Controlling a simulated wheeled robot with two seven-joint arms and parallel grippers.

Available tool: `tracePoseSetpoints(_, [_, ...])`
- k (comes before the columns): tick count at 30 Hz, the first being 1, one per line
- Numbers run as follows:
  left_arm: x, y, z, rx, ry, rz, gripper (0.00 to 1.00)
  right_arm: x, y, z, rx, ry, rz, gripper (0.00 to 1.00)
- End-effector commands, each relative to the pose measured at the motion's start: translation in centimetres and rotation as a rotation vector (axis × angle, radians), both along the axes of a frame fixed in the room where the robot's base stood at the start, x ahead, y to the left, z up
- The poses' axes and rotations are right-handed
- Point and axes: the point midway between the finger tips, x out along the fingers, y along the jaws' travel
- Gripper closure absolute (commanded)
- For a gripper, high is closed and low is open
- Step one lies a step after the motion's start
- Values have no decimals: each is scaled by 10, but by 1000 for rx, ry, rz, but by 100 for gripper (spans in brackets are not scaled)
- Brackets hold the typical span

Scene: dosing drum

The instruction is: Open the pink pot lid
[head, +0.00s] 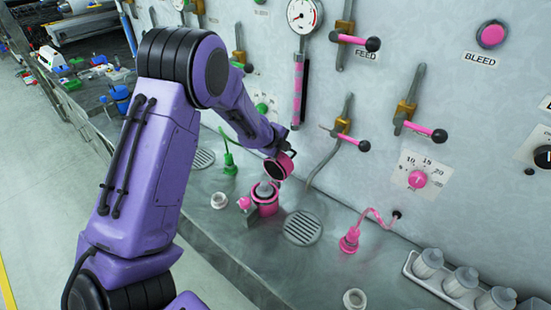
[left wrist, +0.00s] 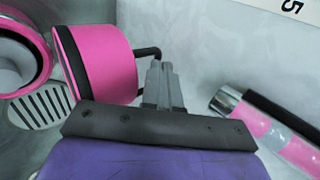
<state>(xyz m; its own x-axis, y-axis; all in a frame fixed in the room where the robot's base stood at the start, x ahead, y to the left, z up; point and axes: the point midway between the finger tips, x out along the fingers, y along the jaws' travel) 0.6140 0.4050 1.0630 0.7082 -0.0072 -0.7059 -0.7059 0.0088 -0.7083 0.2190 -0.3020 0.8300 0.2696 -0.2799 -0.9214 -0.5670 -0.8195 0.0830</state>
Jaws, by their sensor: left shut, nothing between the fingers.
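The pink pot (head: 264,209) stands on the grey ledge, its mouth uncovered, with something pale grey inside. Its pink lid (head: 279,167) with a black band is tipped up on edge above the pot's back side. In the left wrist view the lid (left wrist: 105,62) is beside the open pot (left wrist: 45,50). A thin black handle (left wrist: 149,51) sticks out from the lid towards my left gripper (left wrist: 159,70). My left gripper is shut and empty, close behind the lid; I cannot tell whether it touches the handle. In the head view its fingers are mostly hidden. My right gripper is out of view.
A wall panel with levers, a gauge (head: 304,15) and a pink dial (head: 417,179) rises behind. On the ledge are a round drain grate (head: 302,228), a pink hose fitting (head: 349,240) and a rack of grey-capped jars (head: 411,266). A pink tube (left wrist: 285,140) is right of the gripper.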

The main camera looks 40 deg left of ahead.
Motion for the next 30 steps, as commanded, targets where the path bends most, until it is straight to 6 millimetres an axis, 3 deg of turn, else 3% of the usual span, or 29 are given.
tracePoseSetpoints(20, [-6,8,0,0,30,13,100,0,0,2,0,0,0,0])
tracePoseSetpoints(23, [-11,8,9,0,29,13,100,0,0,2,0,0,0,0])
tracePoseSetpoints(30, [-44,9,61,5,26,16,100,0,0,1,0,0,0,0])
